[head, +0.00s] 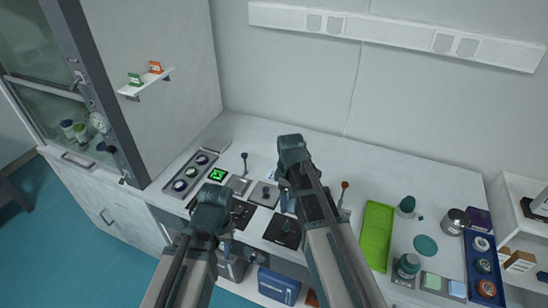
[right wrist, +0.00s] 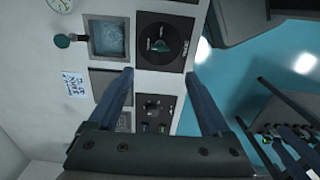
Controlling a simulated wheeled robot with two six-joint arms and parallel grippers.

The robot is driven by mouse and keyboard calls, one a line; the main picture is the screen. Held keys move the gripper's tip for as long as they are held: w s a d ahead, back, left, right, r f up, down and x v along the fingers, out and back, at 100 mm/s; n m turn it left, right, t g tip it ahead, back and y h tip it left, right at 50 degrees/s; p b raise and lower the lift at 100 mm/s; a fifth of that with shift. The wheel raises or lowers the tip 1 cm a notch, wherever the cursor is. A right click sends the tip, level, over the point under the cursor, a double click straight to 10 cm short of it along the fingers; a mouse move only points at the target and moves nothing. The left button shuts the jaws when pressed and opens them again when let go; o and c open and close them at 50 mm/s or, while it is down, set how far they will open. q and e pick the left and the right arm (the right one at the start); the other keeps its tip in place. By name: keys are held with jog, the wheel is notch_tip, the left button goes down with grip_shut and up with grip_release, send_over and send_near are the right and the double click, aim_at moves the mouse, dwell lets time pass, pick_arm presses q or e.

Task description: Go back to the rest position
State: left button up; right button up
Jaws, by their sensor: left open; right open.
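My left gripper (head: 227,238) is over the front edge of the white bench, mostly hidden under its dark wrist. No held object shows in it. My right gripper (head: 287,198) points down over the control panels in the middle of the bench. In the right wrist view its two fingers (right wrist: 162,98) are wide apart with nothing between them. I cannot tell whether the fingers touch the panel.
A green tray (head: 377,236) lies right of my right arm. A grey tray (head: 190,175) and a green-lit display (head: 217,175) are at left.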

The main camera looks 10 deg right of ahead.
jog(key=s+a+f+m+b, duration=0.2)
jog(key=s+a+m, duration=0.1)
jog(key=s+a, duration=0.2)
jog(key=s+a+f+m+h+b, duration=0.1)
jog(key=s+a+m, duration=0.3)
jog(key=s, duration=0.5)
jog(key=shift+s+a+f+m+b, duration=0.3)
jog(key=shift+s+a+f+b, duration=0.1)
jog(key=shift+a+f+b, duration=0.45)
